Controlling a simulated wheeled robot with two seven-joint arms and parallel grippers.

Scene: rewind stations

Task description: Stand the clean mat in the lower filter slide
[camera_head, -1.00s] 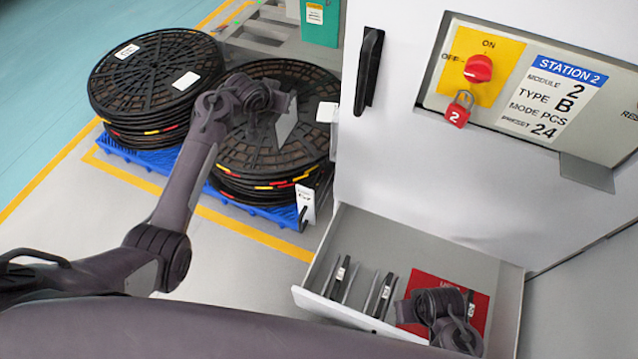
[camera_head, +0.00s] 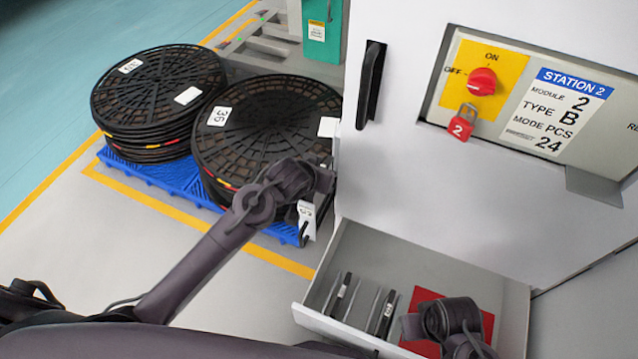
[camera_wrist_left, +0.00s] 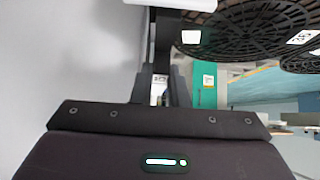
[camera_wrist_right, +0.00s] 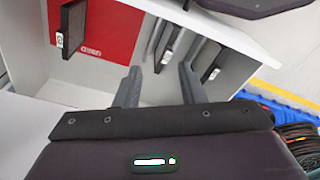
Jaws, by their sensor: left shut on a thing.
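My left gripper (camera_head: 326,180) is beside the left face of the white cabinet (camera_head: 400,165). In the left wrist view its fingers (camera_wrist_left: 160,88) are shut on a thin dark mat (camera_wrist_left: 165,45), seen nearly edge-on, with a pale label between the fingers. In the head view the mat is mostly hidden by the gripper. My right gripper (camera_wrist_right: 160,85) is open and empty over the open drawer (camera_head: 318,318). Several thin upright mats or dividers (camera_wrist_right: 165,40) stand in the drawer. I cannot pick out the lower filter slide.
A red panel (camera_wrist_right: 105,28) lies in the drawer with a dark mat (camera_wrist_right: 72,28) standing by it. Two stacks of black reels (camera_head: 160,90) stand on a blue pallet (camera_head: 165,182) at the left. A white tag (camera_head: 306,218) and dark hook are close below the left gripper.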

